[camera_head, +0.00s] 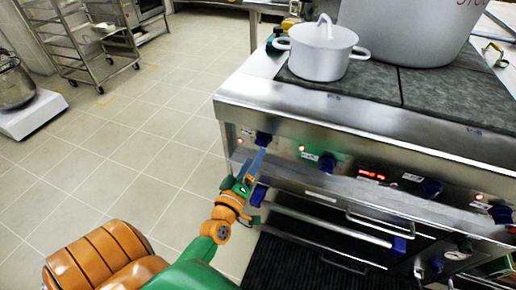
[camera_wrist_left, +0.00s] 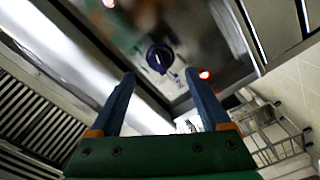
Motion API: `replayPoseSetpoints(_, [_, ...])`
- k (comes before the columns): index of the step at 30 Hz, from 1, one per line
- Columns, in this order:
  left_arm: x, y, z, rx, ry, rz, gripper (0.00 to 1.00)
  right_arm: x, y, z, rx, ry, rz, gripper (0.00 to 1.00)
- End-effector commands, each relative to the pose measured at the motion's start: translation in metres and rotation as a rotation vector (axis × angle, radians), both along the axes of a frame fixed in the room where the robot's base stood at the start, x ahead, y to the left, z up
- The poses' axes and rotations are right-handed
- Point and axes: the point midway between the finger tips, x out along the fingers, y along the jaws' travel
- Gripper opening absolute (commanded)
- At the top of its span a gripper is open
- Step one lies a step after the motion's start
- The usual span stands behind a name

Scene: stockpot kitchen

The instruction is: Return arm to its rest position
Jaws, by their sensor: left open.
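My left gripper (camera_head: 254,167) is in front of the stove's front panel, close to the leftmost blue knob (camera_head: 263,139). In the left wrist view the two blue fingers of my left gripper (camera_wrist_left: 160,92) are spread apart with nothing between them. A dark blue knob (camera_wrist_left: 159,58) shows beyond the fingertips, on the panel. A lit orange-red light (camera_wrist_left: 204,75) is beside it. I cannot tell from these views whether the fingers touch the knob. My right gripper is not in view.
The stove (camera_head: 330,180) fills the right side, with handles sticking out below its knobs. A lidded white pot (camera_head: 318,55) and a large grey pot (camera_head: 405,30) stand on top. A rack trolley (camera_head: 85,45) and a scale (camera_head: 32,115) are at the left. Open tiled floor (camera_head: 150,120) lies between.

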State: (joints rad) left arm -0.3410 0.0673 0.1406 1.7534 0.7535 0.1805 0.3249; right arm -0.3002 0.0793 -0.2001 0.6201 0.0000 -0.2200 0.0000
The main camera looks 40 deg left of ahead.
Motion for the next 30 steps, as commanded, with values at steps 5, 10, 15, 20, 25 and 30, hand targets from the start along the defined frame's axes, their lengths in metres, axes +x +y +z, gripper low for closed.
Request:
replayPoseSetpoints(5, [-0.008,-0.002,0.0,-0.001,-0.002,0.0,0.8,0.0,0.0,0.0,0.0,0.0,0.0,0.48])
replayPoseSetpoints(10, [-0.007,-0.002,0.0,-0.001,-0.002,0.0,0.8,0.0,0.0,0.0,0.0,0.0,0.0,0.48])
replayPoseSetpoints(15, [-0.007,-0.003,-0.004,0.004,0.011,-0.004,0.8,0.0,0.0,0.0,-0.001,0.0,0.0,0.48])
replayPoseSetpoints(20, [-0.022,-0.033,-0.095,0.136,0.292,-0.12,0.8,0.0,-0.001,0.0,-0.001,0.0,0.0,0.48])
replayPoseSetpoints(25, [-0.104,-0.08,-0.239,0.391,0.769,-0.412,0.8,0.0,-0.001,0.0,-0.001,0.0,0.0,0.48])
replayPoseSetpoints(30, [-0.209,-0.097,-0.319,0.597,1.111,-0.705,0.8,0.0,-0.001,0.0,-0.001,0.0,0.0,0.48])
